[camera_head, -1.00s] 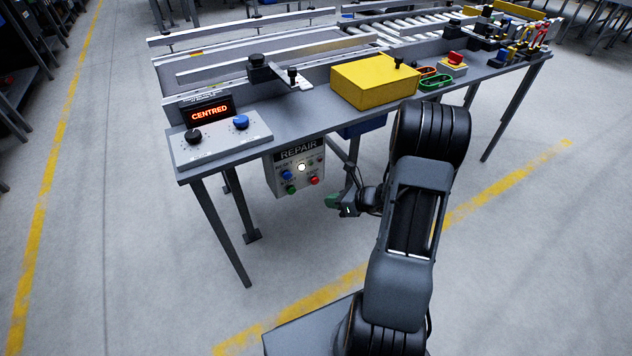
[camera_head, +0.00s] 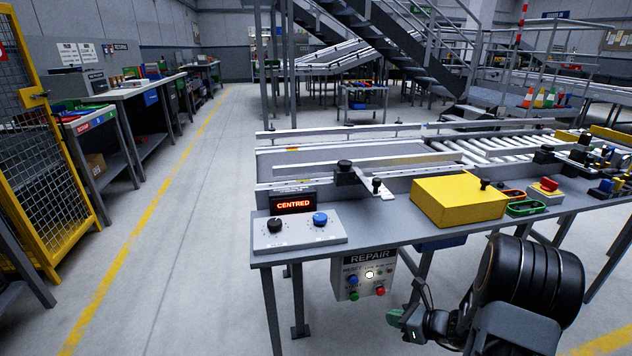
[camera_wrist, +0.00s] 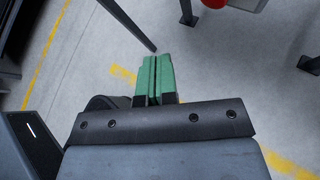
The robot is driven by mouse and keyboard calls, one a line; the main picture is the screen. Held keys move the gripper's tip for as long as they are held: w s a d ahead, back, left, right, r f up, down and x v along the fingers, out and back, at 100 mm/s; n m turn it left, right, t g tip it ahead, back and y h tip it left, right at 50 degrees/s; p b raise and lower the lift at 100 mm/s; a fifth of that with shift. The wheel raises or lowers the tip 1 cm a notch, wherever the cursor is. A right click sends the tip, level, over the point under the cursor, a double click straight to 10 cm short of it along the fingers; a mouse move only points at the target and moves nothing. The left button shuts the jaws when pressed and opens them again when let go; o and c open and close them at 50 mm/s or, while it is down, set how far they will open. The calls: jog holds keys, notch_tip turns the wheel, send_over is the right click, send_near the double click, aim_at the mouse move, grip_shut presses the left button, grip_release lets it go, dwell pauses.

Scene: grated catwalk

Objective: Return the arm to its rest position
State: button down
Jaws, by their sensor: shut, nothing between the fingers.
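My gripper (camera_head: 396,318) shows at the lower right of the head view, below the workbench front and just right of the REPAIR box. In the wrist view my gripper (camera_wrist: 157,62) has its two green fingers together with only a thin dark line between them. Nothing is held. The fingers point over bare floor. My arm is folded in front of the bench, its upper links at the lower right of the head view.
The grey workbench (camera_head: 380,236) carries a CENTRED display (camera_head: 293,204), a knob panel (camera_head: 300,238) and a yellow box (camera_head: 458,199). The REPAIR box (camera_head: 362,277) hangs under its front edge. A yellow cage (camera_head: 45,150) stands at the left. Floor between them is clear.

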jog(key=s+a+r+n+g+h+p, duration=0.1)
jog(key=s+a+r+n+h+p, duration=0.2)
jog(key=r+n+p, duration=0.6)
jog(key=s+a+r+n+g+h+p, duration=0.2)
jog(key=s+r+n+p, duration=0.4)
jog(key=r, duration=1.7)
jog(key=s+a+r+n+g+h+p, duration=0.1)
jog(key=s+a+r+n+h+p, duration=0.2)
jog(key=r+n+p, duration=1)
notch_tip(320, 180, up, 3)
jog(key=shift+s+a+n+g+h+p, duration=0.4)
jog(key=shift+s+a+p, duration=0.3)
jog(key=shift+s+a, duration=0.2)
